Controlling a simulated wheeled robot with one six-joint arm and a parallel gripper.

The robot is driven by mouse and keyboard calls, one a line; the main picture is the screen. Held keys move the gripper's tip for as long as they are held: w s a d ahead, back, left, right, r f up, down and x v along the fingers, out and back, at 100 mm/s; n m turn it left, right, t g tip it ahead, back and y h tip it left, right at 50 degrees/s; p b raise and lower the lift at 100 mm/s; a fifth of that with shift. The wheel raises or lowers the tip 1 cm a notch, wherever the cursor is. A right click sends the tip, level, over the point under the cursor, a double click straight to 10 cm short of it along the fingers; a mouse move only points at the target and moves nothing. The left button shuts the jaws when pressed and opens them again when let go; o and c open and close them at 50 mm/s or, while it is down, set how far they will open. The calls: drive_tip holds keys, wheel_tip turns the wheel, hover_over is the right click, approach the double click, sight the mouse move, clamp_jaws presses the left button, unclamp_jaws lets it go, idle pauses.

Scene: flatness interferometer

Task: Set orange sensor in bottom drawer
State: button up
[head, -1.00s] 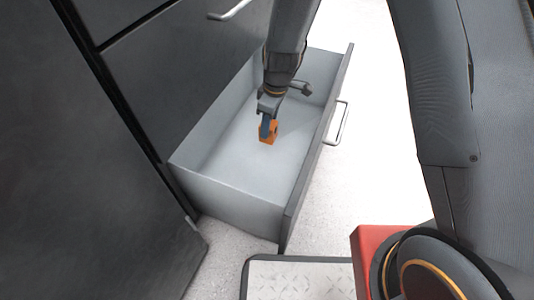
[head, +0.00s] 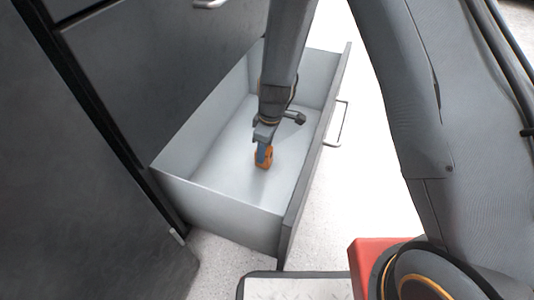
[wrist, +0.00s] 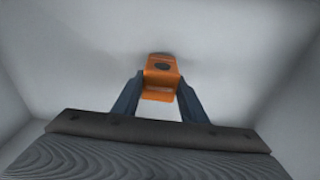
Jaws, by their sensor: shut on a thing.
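The orange sensor (head: 263,159) is held at the tip of my gripper (head: 262,152), inside the open bottom drawer (head: 225,207). In the wrist view the orange sensor (wrist: 161,78) sits between the two dark fingers of my gripper (wrist: 159,95), which are shut on it. The drawer's pale floor lies beneath it and the side walls show around it. The sensor is low, close to the floor; I cannot tell whether it touches. The drawer looks otherwise empty.
The dark cabinet front (head: 160,75) rises on the left, with another drawer handle (head: 209,3) above. The open drawer's front panel with its handle (head: 338,123) faces right. Pale floor (head: 375,190) is clear beyond it.

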drive_tip(key=shift+f, duration=0.3)
drive_tip(key=shift+f, duration=0.15)
drive_tip(key=o, duration=1.2)
